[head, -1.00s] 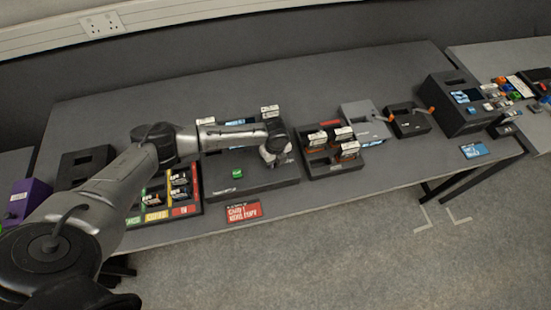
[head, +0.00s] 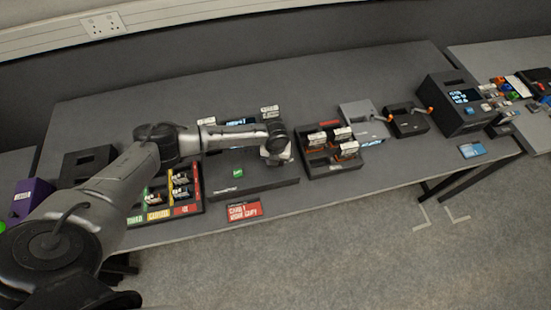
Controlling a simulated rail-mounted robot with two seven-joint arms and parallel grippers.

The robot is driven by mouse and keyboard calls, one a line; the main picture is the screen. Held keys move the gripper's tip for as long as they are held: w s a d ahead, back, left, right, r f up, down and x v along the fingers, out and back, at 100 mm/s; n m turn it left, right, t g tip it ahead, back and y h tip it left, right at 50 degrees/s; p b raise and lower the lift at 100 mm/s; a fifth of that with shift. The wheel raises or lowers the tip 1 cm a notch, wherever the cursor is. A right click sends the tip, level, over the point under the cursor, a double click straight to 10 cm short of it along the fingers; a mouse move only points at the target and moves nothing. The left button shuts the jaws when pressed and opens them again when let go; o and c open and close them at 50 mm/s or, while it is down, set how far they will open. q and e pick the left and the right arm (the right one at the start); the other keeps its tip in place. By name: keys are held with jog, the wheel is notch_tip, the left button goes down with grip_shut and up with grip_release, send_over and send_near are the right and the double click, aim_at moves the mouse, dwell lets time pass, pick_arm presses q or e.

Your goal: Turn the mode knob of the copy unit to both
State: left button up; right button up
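The copy unit appears to be the dark box (head: 225,186) with a green button (head: 238,171) on its top, near the front edge of the table. A lit screen (head: 235,121) shows behind my forearm at its back. My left gripper (head: 278,161) points down over the right part of this box, close to its top. Its fingers are small and dark, so I cannot tell whether they are open or shut. The mode knob is not visible; the gripper and wrist cover that part of the box. My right gripper is not in view.
A tray with coloured labels (head: 158,214) stands left of the box, partly behind my arm. A dark rack (head: 318,170) with several labelled modules stands to its right. A red card (head: 244,211) lies at the front edge. Grey and dark units stand farther right.

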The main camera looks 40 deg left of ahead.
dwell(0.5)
pick_arm(q)
jog(key=o, duration=0.9)
jog(key=shift+r, duration=0.1)
jog(key=shift+r, duration=0.3)
notch_tip(320, 180, up, 13)
jog(key=shift+r+p, duration=0.1)
jog(key=shift+p, duration=0.25)
